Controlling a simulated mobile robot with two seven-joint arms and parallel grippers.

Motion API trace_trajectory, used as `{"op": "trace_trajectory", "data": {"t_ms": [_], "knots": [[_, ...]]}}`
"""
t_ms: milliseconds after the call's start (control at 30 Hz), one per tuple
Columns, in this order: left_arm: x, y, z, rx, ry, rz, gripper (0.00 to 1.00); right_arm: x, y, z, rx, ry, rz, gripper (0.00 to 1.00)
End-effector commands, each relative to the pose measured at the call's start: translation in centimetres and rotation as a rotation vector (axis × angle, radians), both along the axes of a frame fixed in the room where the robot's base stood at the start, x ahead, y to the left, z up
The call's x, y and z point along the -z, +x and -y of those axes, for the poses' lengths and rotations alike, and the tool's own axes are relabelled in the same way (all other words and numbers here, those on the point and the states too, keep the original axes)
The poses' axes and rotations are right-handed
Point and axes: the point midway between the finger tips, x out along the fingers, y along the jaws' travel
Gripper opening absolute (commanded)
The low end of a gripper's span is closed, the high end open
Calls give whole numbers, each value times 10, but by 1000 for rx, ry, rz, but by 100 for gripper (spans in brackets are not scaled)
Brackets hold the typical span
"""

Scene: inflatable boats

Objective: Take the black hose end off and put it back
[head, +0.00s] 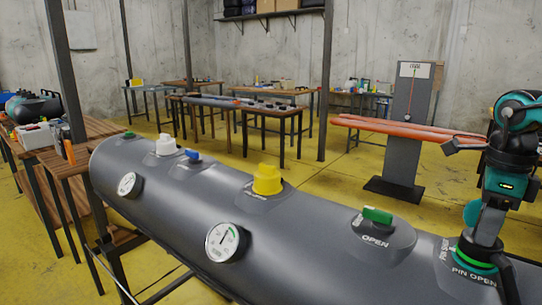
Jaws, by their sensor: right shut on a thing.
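A long dark grey inflatable tube (320,235) lies across the front. Valves and gauges sit along its top and side. At the right end is a valve with a green ring (477,263), beside the words PIN OPEN. My right gripper (481,243) points down over this valve and is shut on the black hose end, which is mostly hidden by the gripper. A dark hose-like strip (508,278) runs down beside it. I cannot tell whether the hose end is seated in the valve or just above it. My left gripper is out of view.
A yellow cap (267,179), a green valve (377,215), a white cap (165,145) and a blue valve (193,155) stick up from the tube. Two gauges (226,242) (129,185) face forward. Workbenches and a stand (405,100) with orange boards are behind.

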Motion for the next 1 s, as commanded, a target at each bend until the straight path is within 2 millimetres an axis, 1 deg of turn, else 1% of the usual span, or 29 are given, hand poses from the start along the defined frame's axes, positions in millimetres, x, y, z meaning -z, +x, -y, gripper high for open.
{"op": "trace_trajectory", "data": {"t_ms": [367,400,600,700,1000], "knots": [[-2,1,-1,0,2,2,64,-4,1,0,2,-2,2,0],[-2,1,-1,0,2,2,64,-4,1,0,2,-2,2,38],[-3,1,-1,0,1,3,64,-4,0,0,2,-1,1,57],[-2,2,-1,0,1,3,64,-3,0,0,2,-1,1,64],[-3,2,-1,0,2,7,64,-2,0,0,2,-1,-1,64]]}}
